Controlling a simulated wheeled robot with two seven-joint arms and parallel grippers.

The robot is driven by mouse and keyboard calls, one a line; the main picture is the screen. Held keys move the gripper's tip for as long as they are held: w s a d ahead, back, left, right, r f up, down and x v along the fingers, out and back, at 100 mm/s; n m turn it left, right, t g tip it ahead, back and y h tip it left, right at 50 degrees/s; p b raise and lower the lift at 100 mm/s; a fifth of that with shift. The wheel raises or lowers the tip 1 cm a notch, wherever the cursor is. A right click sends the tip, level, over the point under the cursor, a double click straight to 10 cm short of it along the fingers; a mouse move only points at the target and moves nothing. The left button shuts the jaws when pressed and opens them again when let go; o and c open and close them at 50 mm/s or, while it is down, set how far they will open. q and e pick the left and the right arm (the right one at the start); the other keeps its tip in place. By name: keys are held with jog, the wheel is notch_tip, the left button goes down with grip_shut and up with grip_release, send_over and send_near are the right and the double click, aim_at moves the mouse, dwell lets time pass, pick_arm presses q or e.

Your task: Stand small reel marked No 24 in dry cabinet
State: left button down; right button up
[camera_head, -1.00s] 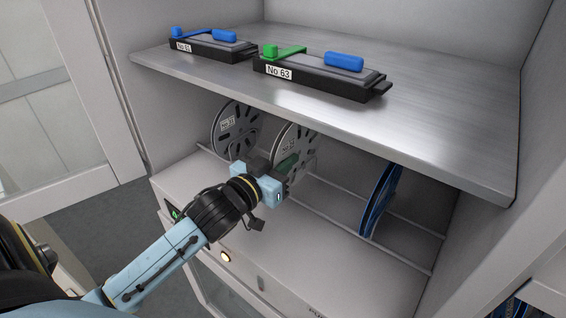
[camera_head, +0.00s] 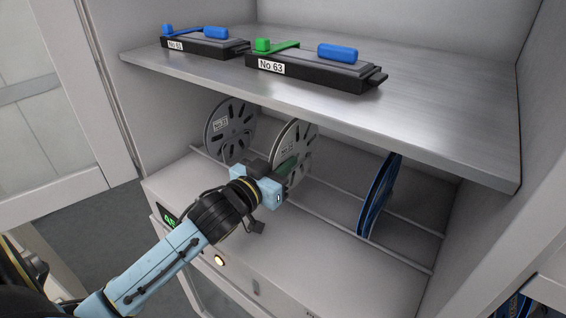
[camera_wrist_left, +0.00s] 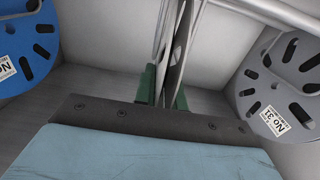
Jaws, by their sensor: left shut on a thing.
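My left gripper (camera_head: 284,172) is shut on a grey small reel (camera_head: 297,143) inside the cabinet (camera_head: 330,250), under the shelf. The reel is upright and its label is too small to read in the head view. In the left wrist view the green fingers (camera_wrist_left: 161,88) pinch the reel (camera_wrist_left: 178,55) edge-on. It is among the thin rails (camera_head: 325,222); whether it rests on them I cannot tell. My right gripper is not in view.
A grey reel (camera_head: 230,130), marked No 31 in the left wrist view (camera_wrist_left: 275,120), stands to the left. A blue reel (camera_head: 379,196) stands to the right, with free room between. The metal shelf (camera_head: 440,110) above carries two black feeders, one (camera_head: 205,46) and one marked No 63 (camera_head: 315,72).

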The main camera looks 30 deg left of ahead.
pick_arm(q)
jog(key=shift+f, duration=0.1)
jog(key=c, duration=1.4)
grip_release()
jog(key=shift+s, duration=0.1)
jog(key=s, duration=0.2)
jog(key=s+p, duration=0.1)
jog(key=s, duration=0.2)
jog(key=s+p, duration=0.1)
jog(key=s, duration=0.2)
jog(key=shift+a, duration=0.3)
